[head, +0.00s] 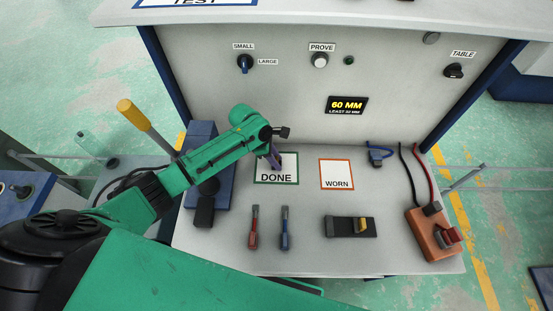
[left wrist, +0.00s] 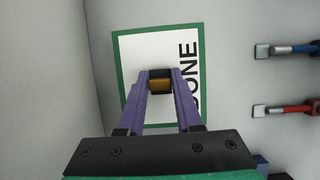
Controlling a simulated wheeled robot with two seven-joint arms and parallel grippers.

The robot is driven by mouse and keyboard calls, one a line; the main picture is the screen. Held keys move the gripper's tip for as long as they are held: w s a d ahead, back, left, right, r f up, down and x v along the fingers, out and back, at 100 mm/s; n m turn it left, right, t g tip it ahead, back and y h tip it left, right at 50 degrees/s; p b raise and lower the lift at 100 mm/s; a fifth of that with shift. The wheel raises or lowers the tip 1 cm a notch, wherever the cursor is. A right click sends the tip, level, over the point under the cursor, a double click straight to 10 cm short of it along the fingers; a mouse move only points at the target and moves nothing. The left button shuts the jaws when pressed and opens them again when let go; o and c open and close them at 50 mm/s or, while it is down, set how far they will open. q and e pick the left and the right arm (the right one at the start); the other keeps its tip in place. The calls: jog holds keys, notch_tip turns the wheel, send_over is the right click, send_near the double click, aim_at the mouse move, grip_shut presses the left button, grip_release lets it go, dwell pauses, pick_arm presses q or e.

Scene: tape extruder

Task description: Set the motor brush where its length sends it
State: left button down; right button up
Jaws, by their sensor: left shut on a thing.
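My left gripper (head: 277,166) reaches over the DONE card (head: 290,178), a white card with a green border on the bench. In the left wrist view its purple fingers (left wrist: 160,85) are shut on a small block with a dark top and an orange-brown side, the motor brush (left wrist: 160,83). The brush is over the DONE card (left wrist: 142,45); whether it touches the card I cannot tell. The WORN card (head: 337,182), with an orange border, lies bare to the right. A display (head: 347,105) reads 60 MM, with a smaller line beginning LEAST. My right gripper is not in view.
Red (head: 254,228) and blue (head: 285,229) handled tools lie in front of the cards. A black block with a yellow part (head: 350,226) and an orange box (head: 433,236) with cables stand to the right. A blue device (head: 203,150) is at left. The panel behind holds knobs.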

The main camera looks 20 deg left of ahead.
pick_arm(q)
jog(key=shift+f, duration=0.1)
jog(key=c, duration=0.6)
grip_release()
jog(key=v, duration=1.2)
